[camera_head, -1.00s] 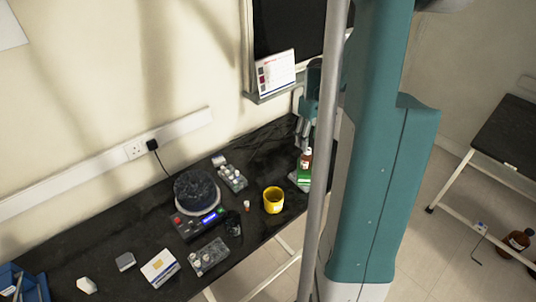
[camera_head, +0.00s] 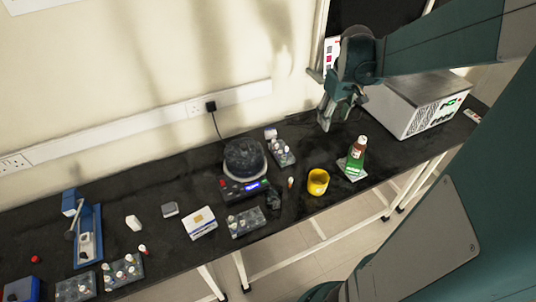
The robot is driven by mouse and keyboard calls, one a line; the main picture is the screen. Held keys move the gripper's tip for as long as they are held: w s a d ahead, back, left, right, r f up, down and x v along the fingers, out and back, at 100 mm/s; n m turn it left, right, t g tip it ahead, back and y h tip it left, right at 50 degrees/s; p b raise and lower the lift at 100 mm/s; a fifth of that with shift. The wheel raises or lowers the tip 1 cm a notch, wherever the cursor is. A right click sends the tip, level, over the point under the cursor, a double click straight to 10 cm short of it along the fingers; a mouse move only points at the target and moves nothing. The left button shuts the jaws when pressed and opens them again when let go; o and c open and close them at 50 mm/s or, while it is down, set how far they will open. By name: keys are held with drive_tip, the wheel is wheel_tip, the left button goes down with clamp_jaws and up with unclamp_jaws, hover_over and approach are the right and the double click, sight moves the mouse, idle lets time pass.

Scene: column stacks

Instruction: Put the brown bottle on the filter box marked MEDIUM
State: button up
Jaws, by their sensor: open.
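The brown bottle (camera_head: 358,150), with a white cap, is upright at the right part of the black bench. It appears to stand on a green and white box (camera_head: 352,172); I cannot tell whether it rests on it or just behind it. A flat white box with a yellow label (camera_head: 200,224) lies at the front middle of the bench. No marking can be read on either box, so I cannot tell which is MEDIUM. My gripper (camera_head: 334,118) is open and empty, pointing down above the bench, behind and left of the bottle, apart from it.
A yellow cup (camera_head: 318,182) stands left of the bottle. A round dark device (camera_head: 245,160) and vial racks (camera_head: 245,222) fill the middle. A large grey instrument (camera_head: 418,100) stands behind right. A blue stand (camera_head: 88,235) is at left. The front right bench strip is clear.

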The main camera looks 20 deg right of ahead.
drive_tip(key=s+a+r+t, duration=0.1)
drive_tip(key=s+a, duration=0.3)
drive_tip(key=a, duration=0.6)
drive_tip(key=s+a+r+t, duration=0.2)
drive_tip(key=s+a+r, duration=0.1)
drive_tip(key=a, duration=0.7)
drive_tip(key=s+a+r+t+y, duration=0.1)
drive_tip(key=s+a, duration=0.3)
drive_tip(key=a, duration=0.7)
drive_tip(key=shift+s+r+t, duration=0.35)
drive_tip(key=shift+r+t, duration=0.35)
drive_tip(key=shift+r, duration=0.1)
